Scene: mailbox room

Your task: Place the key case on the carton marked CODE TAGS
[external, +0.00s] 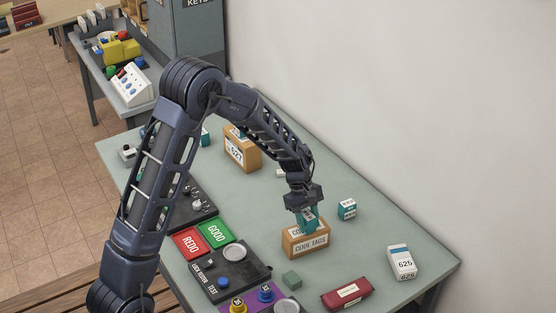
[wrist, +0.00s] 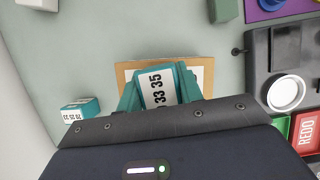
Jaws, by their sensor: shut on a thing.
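My gripper (external: 306,207) points down over the carton marked CODE TAGS (external: 306,245). It is shut on a small teal case with a white label (external: 310,214). In the wrist view the case (wrist: 157,88) shows printed digits and sits between the fingers, above the carton's tan rim (wrist: 205,68). I cannot tell whether the case touches the carton. No visible marking names it as the key case. A dark red case with a pale label (external: 347,294) lies near the table's front edge.
A similar teal cube (external: 347,209) stands right of the carton. A white box marked 625 (external: 402,262) is farther right. A small green block (external: 292,279) lies in front. A carton marked 627 (external: 238,152) stands behind.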

